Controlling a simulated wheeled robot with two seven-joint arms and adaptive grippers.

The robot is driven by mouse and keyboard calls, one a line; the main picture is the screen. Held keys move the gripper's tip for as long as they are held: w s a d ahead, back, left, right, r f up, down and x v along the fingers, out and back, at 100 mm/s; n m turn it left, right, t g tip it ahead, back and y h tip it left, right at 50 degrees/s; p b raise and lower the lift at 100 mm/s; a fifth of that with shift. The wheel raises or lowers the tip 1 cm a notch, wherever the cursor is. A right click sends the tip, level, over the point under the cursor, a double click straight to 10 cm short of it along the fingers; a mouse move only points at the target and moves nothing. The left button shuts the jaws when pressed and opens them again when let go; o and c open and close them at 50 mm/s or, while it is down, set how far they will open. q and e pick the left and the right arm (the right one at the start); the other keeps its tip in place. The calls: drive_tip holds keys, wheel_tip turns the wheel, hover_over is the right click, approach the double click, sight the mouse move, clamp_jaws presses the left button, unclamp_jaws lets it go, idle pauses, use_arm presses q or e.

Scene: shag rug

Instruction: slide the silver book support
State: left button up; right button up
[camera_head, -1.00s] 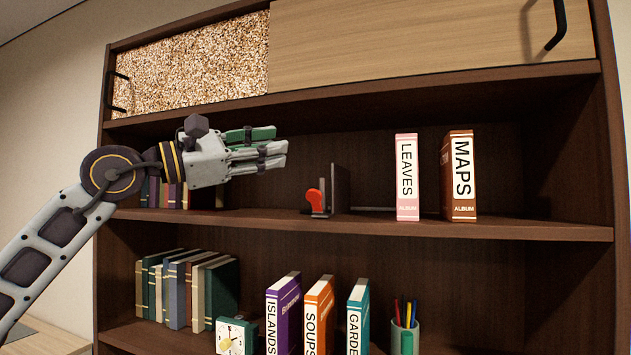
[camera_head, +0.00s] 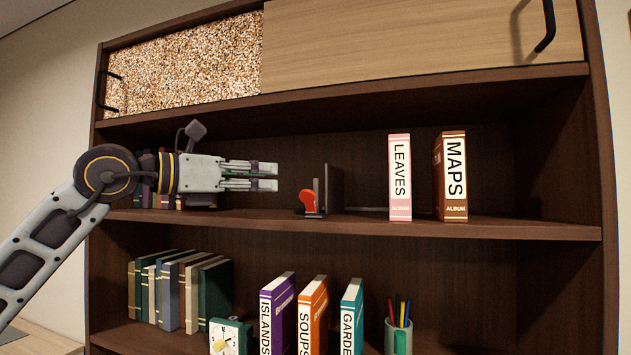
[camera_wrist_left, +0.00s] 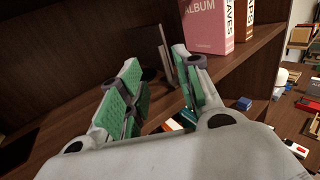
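The book support (camera_head: 333,186) stands on the upper shelf as a dark upright plate, with a red lever-like part (camera_head: 307,201) and a thin grey upright piece at its left. Its silver colour is not clear. In the left wrist view, a grey upright plate (camera_wrist_left: 163,48) shows beyond the fingertips, apparently the same support. My left gripper (camera_head: 276,176) is level above the upper shelf, left of the support, with a gap between them. In the left wrist view its green-padded fingers (camera_wrist_left: 156,62) are apart and empty. My right gripper is not in view.
A pink LEAVES album (camera_head: 400,178) and a brown MAPS album (camera_head: 451,177) stand right of the support. Small books stand behind my left wrist. The lower shelf (camera_head: 130,334) holds books, a clock (camera_head: 229,337) and a pen cup (camera_head: 398,338).

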sight(315, 180)
use_arm(q)
drive_tip(key=shift+d, duration=0.1)
drive_tip(key=p+x, duration=0.4)
drive_tip(key=x, duration=0.8)
drive_tip(key=shift+w+r, duration=0.1)
drive_tip(key=shift+x, duration=0.8)
clamp_jaws()
